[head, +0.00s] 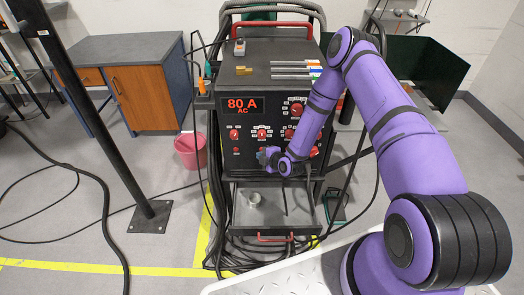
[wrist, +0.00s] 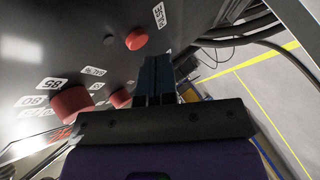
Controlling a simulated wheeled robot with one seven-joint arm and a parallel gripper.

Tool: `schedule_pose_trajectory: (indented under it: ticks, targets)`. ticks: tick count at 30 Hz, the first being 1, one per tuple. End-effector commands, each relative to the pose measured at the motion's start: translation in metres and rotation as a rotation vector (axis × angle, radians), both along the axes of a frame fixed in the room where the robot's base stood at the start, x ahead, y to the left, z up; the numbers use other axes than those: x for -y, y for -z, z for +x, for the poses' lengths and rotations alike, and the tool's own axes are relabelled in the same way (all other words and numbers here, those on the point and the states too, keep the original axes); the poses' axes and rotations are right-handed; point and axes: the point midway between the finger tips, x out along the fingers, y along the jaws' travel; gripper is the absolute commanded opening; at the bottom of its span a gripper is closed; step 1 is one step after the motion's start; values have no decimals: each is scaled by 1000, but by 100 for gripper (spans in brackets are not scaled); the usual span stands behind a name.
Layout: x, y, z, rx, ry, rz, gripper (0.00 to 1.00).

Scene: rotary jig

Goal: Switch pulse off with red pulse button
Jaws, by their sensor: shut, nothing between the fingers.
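A round red button (wrist: 136,40) stands out from the dark panel in the wrist view, beside a white label that seems to read PULSE upside down. In the head view a small red button (head: 236,150) shows at the panel's lower left, probably the same one. My gripper (head: 262,156) is in front of the panel's lower part, to the right of that button. In the wrist view the dark fingers of my gripper (wrist: 158,60) are together and empty, pointing at the panel close beside the red button. I cannot tell whether they touch the panel.
Larger red knobs (wrist: 72,102) sit near the gripper body. The welder (head: 262,85) shows 80 A AC. Below, an open drawer (head: 262,239) holds a small round item. A pink bucket (head: 190,150) and a black post (head: 95,110) stand to the left.

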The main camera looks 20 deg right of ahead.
Motion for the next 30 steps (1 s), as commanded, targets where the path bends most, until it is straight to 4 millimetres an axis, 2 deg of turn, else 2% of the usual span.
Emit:
schedule_pose_trajectory:
  ticks: [6, 24, 30]
  targets:
    - [-1, 0, -3, -1, -1, 0, 0]
    - [-17, 0, -50, -1, -2, 1, 0]
    - [-19, 0, -57, 0, -1, 0, 0]
